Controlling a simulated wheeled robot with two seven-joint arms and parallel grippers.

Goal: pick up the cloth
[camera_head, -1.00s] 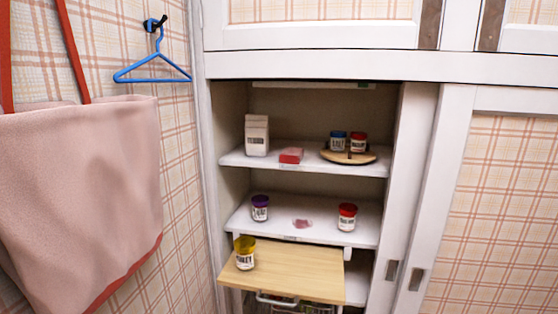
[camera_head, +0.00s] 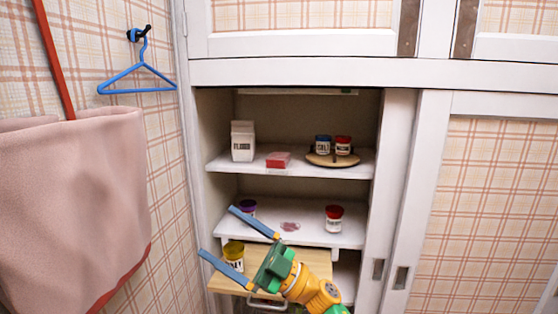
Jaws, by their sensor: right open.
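A small red and pink block-like bundle (camera_head: 278,159) lies on the upper cupboard shelf, and a flat, crumpled pink patch (camera_head: 290,226) lies on the middle shelf. I cannot tell for certain which is the cloth. My right gripper (camera_head: 217,231) comes in from below, its two blue fingers spread wide and empty, pointing to the upper left. It is in front of the middle shelf and the pull-out board, left of the pink patch. One finger partly hides the purple-lidded jar (camera_head: 247,204). My left gripper is not in view.
The upper shelf holds a white carton (camera_head: 243,143) and a round wooden tray (camera_head: 350,159) with two jars. A red-lidded jar (camera_head: 333,222) stands on the middle shelf. A yellow-lidded jar (camera_head: 234,252) stands on the wooden pull-out board (camera_head: 318,262). A pink bag (camera_head: 75,205) and blue hanger (camera_head: 140,76) are left.

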